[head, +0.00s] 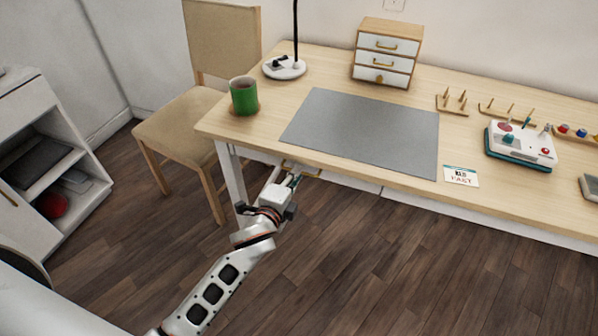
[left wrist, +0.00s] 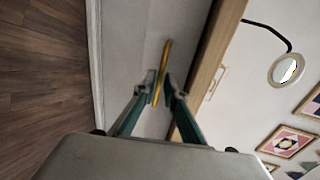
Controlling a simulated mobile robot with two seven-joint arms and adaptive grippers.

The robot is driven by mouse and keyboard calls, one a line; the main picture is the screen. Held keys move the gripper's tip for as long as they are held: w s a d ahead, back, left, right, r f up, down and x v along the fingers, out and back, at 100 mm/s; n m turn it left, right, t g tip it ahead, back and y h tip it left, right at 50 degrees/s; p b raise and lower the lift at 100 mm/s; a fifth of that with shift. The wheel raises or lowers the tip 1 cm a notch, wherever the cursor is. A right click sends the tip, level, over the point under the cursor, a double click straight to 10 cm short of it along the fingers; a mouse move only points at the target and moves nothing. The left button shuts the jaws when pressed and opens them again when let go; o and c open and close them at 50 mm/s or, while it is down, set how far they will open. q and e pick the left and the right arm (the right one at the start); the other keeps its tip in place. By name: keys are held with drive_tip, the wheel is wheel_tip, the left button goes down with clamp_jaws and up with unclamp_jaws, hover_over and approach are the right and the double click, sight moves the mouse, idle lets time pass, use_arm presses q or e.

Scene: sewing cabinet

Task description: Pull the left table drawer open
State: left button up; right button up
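The left table drawer is a white front (left wrist: 135,45) under the wooden table top (head: 225,128). Its gold bar handle (left wrist: 166,52) shows in the left wrist view, and part of it shows in the head view (head: 307,170). The drawer front looks flush under the table edge, with no gap that I can see. My left gripper (left wrist: 160,80) is at the handle, one green-backed finger on each side, the tips closed in on the bar. In the head view my left gripper (head: 293,178) is under the table's front edge. My right gripper is out of view.
On the table are a green mug (head: 244,98), a lamp base (head: 285,68), a grey mat (head: 365,128) and a small drawer box (head: 387,55). A wooden chair (head: 180,125) stands at the left end. A white shelf (head: 30,110) is far left. The floor in front is clear.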

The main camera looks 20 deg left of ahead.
use_arm(q)
drive_tip(key=shift+x, duration=1.1)
clamp_jaws()
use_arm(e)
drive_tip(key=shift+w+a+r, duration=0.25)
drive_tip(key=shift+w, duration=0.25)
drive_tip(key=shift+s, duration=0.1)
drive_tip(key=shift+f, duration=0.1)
